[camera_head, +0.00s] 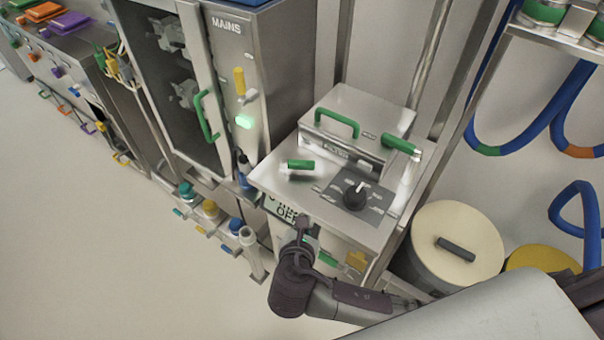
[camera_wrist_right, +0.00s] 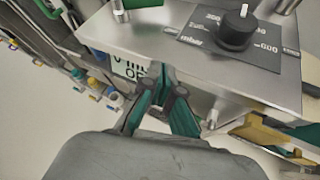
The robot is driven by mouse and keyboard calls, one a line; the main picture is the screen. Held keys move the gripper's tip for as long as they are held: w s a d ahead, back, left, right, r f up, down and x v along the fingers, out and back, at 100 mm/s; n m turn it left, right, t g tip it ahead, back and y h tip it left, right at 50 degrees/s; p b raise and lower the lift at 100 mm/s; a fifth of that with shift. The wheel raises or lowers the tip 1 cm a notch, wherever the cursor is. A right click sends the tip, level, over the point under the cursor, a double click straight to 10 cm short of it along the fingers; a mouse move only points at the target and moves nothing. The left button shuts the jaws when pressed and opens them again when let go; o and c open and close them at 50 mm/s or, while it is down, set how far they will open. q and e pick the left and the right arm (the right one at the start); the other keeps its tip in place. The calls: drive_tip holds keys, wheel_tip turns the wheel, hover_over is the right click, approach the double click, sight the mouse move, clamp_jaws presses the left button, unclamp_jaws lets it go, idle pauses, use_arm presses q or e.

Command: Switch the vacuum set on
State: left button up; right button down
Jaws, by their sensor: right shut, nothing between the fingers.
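The vacuum set (camera_head: 330,185) is a metal cabinet with a sloped top, a black dial (camera_head: 355,196) and green-handled parts. A display (camera_head: 284,207) on its front reads "OFF" in its visible lower line; part of its text is covered. The dial (camera_wrist_right: 236,29) and display (camera_wrist_right: 130,66) also show in the right wrist view. My right gripper (camera_head: 303,222) is shut and empty at the cabinet's front, beside the display. Its fingertips (camera_wrist_right: 160,76) overlap the display's right side; I cannot tell whether they touch. A small silver lever-like part (camera_wrist_right: 212,117) shows right of the fingers. My left gripper is out of view.
A "MAINS" cabinet (camera_head: 245,55) with a lit green lamp (camera_head: 244,121) stands left. A yellow part (camera_head: 356,261) is beside my gripper. A lidded drum (camera_head: 440,235) stands right. Floor at lower left is clear.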

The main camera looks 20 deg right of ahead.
sight(306, 168)
drive_tip(key=w+d+n, duration=0.1)
drive_tip(key=w, duration=0.4)
drive_tip(key=w+d+f+n+t+p, duration=0.1)
drive_tip(key=w+d+n, duration=0.1)
drive_tip(key=w, duration=0.2)
drive_tip(key=w+d+n+t+p, duration=0.1)
drive_tip(key=w, duration=0.4)
drive_tip(key=shift+w+d+f, duration=0.15)
drive_tip(key=shift+w+d, duration=0.05)
drive_tip(key=shift+w, duration=0.15)
drive_tip(key=shift+w+d+p, duration=0.2)
drive_tip(key=shift+d+p, duration=0.15)
drive_tip(key=shift+p, duration=0.25)
drive_tip(key=shift+d, duration=0.1)
